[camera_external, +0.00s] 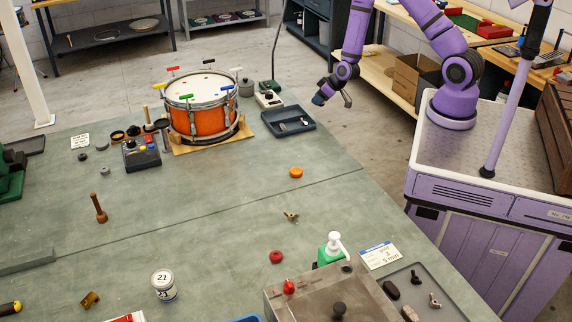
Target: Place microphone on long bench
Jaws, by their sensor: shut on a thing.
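My gripper (331,93) is at the end of the purple arm, in the air beyond the right edge of the large green-topped bench (235,225). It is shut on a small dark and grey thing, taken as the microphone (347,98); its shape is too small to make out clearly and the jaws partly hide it. A wooden bench with a lower shelf (370,75) stands behind the arm at the upper right. Which surface is the long bench cannot be told for certain from this view.
An orange drum (190,119) stands on the green bench, with a dark tray (289,121) and a box with a thin upright stem (268,98) beside it. The bench's middle is largely clear.

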